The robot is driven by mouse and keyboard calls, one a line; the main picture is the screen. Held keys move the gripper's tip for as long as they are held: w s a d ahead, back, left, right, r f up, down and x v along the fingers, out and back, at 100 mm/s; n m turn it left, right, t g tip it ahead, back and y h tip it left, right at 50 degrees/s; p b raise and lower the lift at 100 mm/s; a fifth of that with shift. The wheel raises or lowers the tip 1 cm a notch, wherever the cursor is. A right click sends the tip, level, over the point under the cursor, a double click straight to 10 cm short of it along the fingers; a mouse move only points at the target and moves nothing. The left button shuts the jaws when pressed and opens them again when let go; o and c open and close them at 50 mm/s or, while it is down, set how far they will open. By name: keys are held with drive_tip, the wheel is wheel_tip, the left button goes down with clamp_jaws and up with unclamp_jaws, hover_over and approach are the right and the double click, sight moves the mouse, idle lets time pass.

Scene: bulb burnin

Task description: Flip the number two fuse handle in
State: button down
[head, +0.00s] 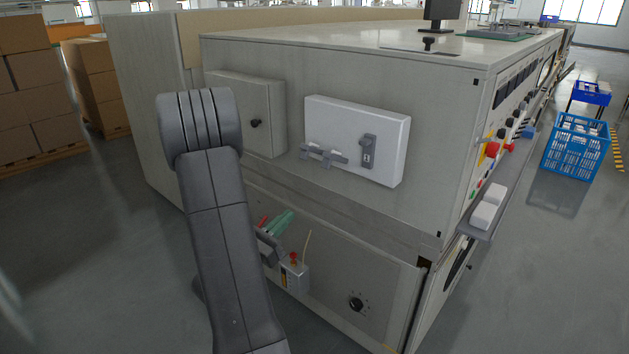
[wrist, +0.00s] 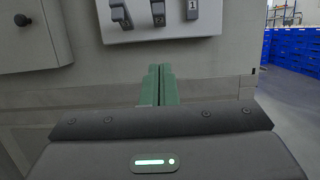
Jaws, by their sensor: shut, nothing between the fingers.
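The white fuse box (head: 343,117) is on the machine's side wall, and its lower part shows in the wrist view (wrist: 205,30). The number two fuse handle (wrist: 157,8) is the middle of three grey handles, with a 2 under it. In the head view the number two handle (head: 339,158) sticks out from the box, beside another protruding handle (head: 312,151). The number one handle (head: 369,148) lies flat and upright to the right. My gripper (head: 290,214) has green fingers, shut and empty, below the box and apart from it; it shows in the wrist view (wrist: 159,70).
A grey cabinet door (head: 240,100) with a black knob is left of the fuse box. A shelf (head: 482,225) juts out around the right corner.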

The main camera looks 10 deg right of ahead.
drive_tip(key=shift+d, duration=0.1)
drive_tip(key=r+x, duration=0.2)
drive_tip(key=x, duration=1)
drive_tip(key=shift+r, duration=0.45)
drive_tip(key=shift+p, duration=0.3)
drive_tip(key=shift+r+y+p, duration=0.3)
drive_tip(key=shift+r+p, duration=0.15)
drive_tip(key=shift+p, duration=0.25)
